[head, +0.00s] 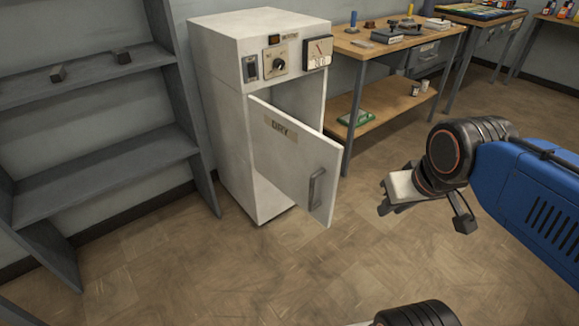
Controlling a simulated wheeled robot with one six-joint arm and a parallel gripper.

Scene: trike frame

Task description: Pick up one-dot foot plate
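I cannot make out a foot plate with one dot anywhere in the head view. My gripper (384,202) hangs over the floor, right of the cabinet door and far from the shelf. Its fingers point left and look empty, but their gap is too small to judge.
A white cabinet (222,110) has its door (285,165), marked DRY, swung open into the room; its inside is mostly hidden. A wooden bench (435,42) with several items and a lower shelf (385,108) stands behind. The front floor (200,275) is clear.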

